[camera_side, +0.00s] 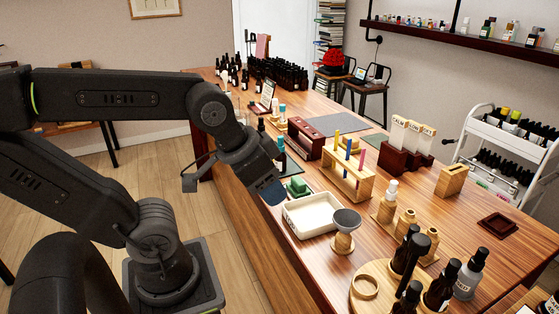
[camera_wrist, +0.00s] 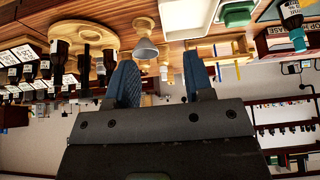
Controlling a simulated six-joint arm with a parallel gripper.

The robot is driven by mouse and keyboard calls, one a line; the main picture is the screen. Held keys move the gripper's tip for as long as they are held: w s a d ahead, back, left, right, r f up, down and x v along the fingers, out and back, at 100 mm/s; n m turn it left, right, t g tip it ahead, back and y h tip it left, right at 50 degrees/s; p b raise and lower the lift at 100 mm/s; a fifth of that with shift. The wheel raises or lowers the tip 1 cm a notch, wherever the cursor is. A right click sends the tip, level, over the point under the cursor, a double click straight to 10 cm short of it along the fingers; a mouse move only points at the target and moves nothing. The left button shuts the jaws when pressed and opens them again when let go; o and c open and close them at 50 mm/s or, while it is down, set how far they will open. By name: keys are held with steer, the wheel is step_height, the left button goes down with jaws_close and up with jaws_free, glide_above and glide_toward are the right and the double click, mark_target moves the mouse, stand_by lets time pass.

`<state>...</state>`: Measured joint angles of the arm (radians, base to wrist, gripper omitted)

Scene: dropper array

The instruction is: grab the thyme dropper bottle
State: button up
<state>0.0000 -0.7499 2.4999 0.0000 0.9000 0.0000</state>
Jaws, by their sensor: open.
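My gripper (camera_side: 268,188) hangs over the near edge of the wooden table, beside a white tray. In the wrist view its two blue fingers (camera_wrist: 158,80) stand apart with nothing between them. Dark dropper bottles (camera_side: 440,284) stand on a round wooden stand (camera_side: 364,302) at the front right. They also show at the left of the wrist view (camera_wrist: 84,68), well apart from my gripper. More dark bottles (camera_side: 283,74) are grouped at the far end of the table. Labels are too small to read, so I cannot tell which bottle is thyme.
The white tray (camera_side: 312,214) and a grey funnel on a wooden stand (camera_side: 346,222) lie between my gripper and the round stand. A wooden rack with coloured tubes (camera_side: 346,178) stands behind. A grey mat (camera_side: 331,125) lies clear farther back.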

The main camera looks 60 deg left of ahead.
steer(key=shift+o, duration=0.3)
steer(key=shift+o, duration=0.9)
step_height(320, 180, up, 4)
steer(key=n+g+y, duration=0.2)
steer(key=n+g, duration=0.4)
steer(key=n, duration=1.3)
glide_above(281, 146)
steer(key=d, duration=0.2)
steer(key=f, duration=0.5)
steer(key=a+f, duration=0.1)
steer(key=f, duration=0.1)
steer(key=shift+a+f, duration=0.1)
steer(key=shift+f, duration=0.3)
steer(key=shift+w+a+f, duration=0.1)
steer(key=shift+a+f, duration=0.1)
steer(key=shift+f, duration=0.65)
steer(key=shift+s+a+f, duration=0.1)
steer(key=shift+a+f, duration=0.15)
steer(key=shift+f, duration=0.6)
steer(key=shift+w+a+f, duration=0.1)
steer(key=shift+a+f, duration=0.1)
steer(key=shift+f, duration=0.65)
steer(key=shift+c, duration=0.3)
